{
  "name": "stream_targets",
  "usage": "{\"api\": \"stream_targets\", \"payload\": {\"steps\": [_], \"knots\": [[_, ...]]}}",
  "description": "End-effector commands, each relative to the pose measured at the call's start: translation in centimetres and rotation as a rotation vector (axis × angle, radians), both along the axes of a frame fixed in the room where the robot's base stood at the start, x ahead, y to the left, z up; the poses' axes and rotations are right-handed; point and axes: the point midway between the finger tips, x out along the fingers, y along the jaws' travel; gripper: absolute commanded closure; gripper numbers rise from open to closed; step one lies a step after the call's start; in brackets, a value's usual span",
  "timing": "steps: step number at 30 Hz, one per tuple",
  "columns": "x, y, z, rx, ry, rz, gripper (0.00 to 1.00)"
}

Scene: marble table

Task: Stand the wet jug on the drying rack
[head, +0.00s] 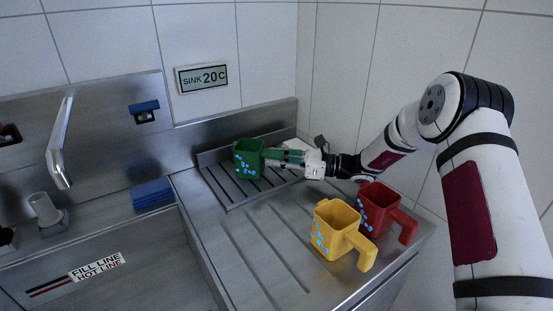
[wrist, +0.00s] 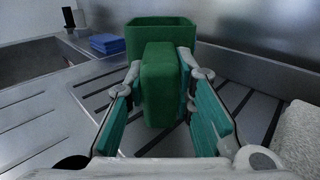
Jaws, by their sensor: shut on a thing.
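The green jug (head: 247,158) with blue drops on its side is upright over the slotted drying rack (head: 231,196) at the back of the metal counter. I cannot tell whether its base touches the rack. My gripper (head: 288,157) comes from the right and is shut on the jug's handle. In the wrist view the handle (wrist: 159,85) is between the two teal-padded fingers, with the jug body (wrist: 162,29) behind it. A yellow jug (head: 332,229) and a red jug (head: 376,207), both with blue drops, stand upright at the counter's front right.
The sink (head: 120,261) and tap (head: 61,145) are at left, with a blue sponge (head: 152,193) on the sink's back edge. A white, rough-textured thing (wrist: 301,137) lies right of the rack. A raised metal wall backs the rack. The ribbed counter left of the yellow jug is clear.

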Motion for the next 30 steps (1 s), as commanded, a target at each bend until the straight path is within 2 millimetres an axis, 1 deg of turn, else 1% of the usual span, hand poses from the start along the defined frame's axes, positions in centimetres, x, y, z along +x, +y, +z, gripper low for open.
{"api": "stream_targets", "payload": {"steps": [1,2,3,12,15,17,20,24,30], "knots": [[0.0,0.0,0.0,0.001,0.0,0.0,0.71],[0.0,0.0,0.0,0.001,0.0,0.0,0.64],[0.0,0.0,0.0,0.001,0.0,0.0,0.55],[0.0,0.0,0.0,-0.001,0.0,0.0,0.54],[0.0,0.0,0.5,0.0,-0.002,0.0,0.54],[0.0,0.0,1.1,-0.001,-0.003,0.0,0.54],[0.0,-0.1,2.7,-0.001,-0.004,0.0,0.54],[0.0,0.0,5.5,-0.001,-0.005,0.0,0.54],[0.0,-0.1,8.6,-0.001,-0.004,-0.001,0.54]]}}
